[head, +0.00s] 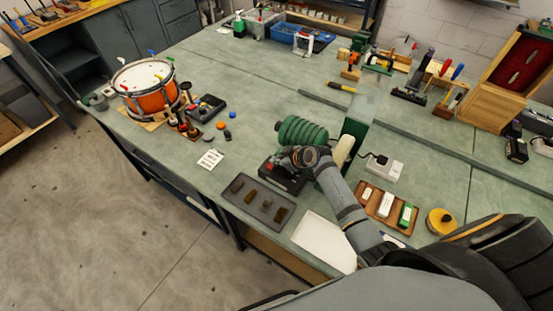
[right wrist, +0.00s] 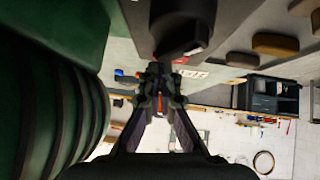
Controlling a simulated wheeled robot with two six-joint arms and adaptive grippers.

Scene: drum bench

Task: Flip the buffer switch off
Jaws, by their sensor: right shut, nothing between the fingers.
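The buffer is a green machine with a ribbed body (head: 303,131) and a tall green housing (head: 357,125) on the bench. A black box (head: 287,180) sits in front of it, with a small red part at its left end. My right gripper (head: 276,162) is over this box, shut and empty. In the right wrist view the shut fingers (right wrist: 158,84) point past a dark knob-like part (right wrist: 182,35) with a sliver of red beneath it. The ribbed green body (right wrist: 50,110) fills the left there. The switch's position and any contact are unclear. My left gripper is out of view.
A wooden tray (head: 372,207) and a white power strip (head: 384,168) are at right. An orange drum (head: 150,98) stands at left.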

